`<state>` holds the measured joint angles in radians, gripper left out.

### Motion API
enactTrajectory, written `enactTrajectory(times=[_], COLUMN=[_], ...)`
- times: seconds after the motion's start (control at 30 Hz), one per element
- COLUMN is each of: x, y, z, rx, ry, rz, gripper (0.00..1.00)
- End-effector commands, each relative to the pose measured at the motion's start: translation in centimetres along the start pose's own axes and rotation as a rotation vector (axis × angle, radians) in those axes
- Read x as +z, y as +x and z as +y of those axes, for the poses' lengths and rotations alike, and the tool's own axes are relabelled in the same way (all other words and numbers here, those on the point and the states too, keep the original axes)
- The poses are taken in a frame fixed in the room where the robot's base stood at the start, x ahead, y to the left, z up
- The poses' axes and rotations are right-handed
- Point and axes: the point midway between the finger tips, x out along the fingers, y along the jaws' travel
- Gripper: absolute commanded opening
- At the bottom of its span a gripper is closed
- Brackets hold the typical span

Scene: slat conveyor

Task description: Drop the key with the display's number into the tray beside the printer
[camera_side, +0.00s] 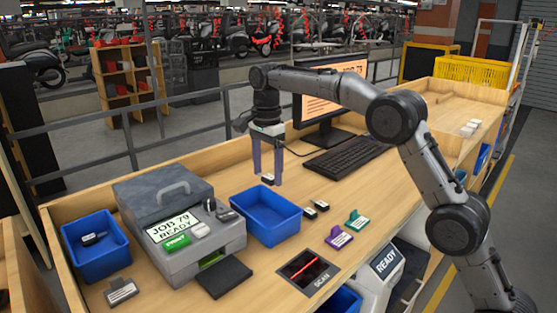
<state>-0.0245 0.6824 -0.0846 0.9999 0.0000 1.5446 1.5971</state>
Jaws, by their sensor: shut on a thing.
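My gripper (267,180) points down above the back edge of the blue tray (289,227) just right of the printer. Its purple fingers are shut on a small dark key with a pale face (267,178), whose number is too small to read. That tray looks empty. Another blue tray (81,268), left of the printer, holds a dark key (94,238). Two more small dark keys (320,205) (309,213) lie on the bench right of the empty tray, their numbers unreadable.
A purple tag (338,237), a green tag (357,219) and a grey tag (121,291) lie on the bench. A black scan plate (307,268) is at the front. A monitor (328,92) and keyboard (346,156) stand behind. Some bench between keyboard and tags is clear.

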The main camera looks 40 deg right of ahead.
Motion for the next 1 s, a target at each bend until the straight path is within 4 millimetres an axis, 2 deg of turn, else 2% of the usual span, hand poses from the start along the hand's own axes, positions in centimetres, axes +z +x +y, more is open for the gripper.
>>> enactTrajectory(times=[0.4, 0.6, 0.87, 0.9, 1.0], x=[-0.1, -0.1, -0.1, -0.1, -0.1], y=[4.3, 5.2, 5.2, 5.2, 5.2], z=[0.1, 0.0, 0.0, 0.0, 0.0], rx=[0.001, -0.001, -0.001, -0.001, -0.001], ry=[0.000, 0.000, 0.001, 0.001, 0.001], rz=[0.000, 0.000, 0.000, 0.000, 0.000], gripper=[0.25, 0.25, 0.25, 0.84, 1.00])
